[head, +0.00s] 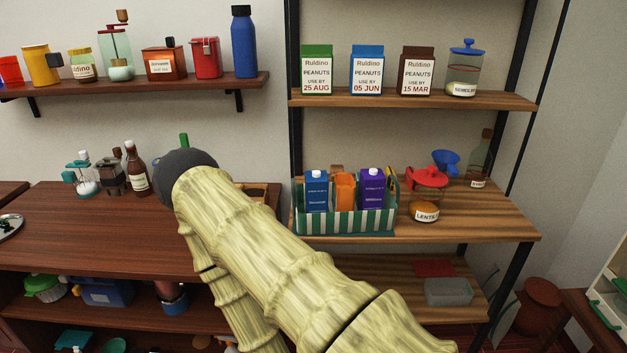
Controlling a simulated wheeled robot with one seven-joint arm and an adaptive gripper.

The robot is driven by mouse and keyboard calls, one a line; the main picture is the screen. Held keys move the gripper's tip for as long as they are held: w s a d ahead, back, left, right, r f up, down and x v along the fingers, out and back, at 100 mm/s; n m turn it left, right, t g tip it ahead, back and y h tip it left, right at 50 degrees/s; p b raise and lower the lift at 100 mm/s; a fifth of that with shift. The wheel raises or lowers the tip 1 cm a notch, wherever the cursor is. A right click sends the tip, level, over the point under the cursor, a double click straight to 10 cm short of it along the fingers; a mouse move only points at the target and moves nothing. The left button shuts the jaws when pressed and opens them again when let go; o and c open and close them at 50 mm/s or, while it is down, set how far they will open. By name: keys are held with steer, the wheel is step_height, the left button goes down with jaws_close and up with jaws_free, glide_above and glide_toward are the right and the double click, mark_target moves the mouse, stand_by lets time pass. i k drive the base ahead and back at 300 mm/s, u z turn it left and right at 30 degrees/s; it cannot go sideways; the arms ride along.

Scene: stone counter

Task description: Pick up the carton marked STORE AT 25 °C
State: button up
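Three cartons stand in a green-and-white striped crate (345,222) on the middle shelf: a blue carton (316,192), an orange carton (345,194) and a purple carton (372,189). Their print is too small to read, so I cannot tell whether one says STORE AT 25 °C. On the upper shelf, green (317,71), blue (367,71) and brown (417,72) cartons read Ruldino PEANUTS with USE BY dates 25 AUG, 05 JUN and 15 MAR. My arm crosses the lower middle left of the crate. My gripper is not visible.
A lentils jar (427,195) with a red lid stands right of the crate, near a blue funnel (446,162) and a bottle (481,160). A jar (463,70) stands right of the peanut cartons. The middle shelf's right front is clear.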

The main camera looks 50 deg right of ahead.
mark_target(316, 182)
steer(key=i, duration=0.7)
steer(key=z, duration=2.15)
steer(key=i, duration=0.5)
steer(key=u, duration=0.1)
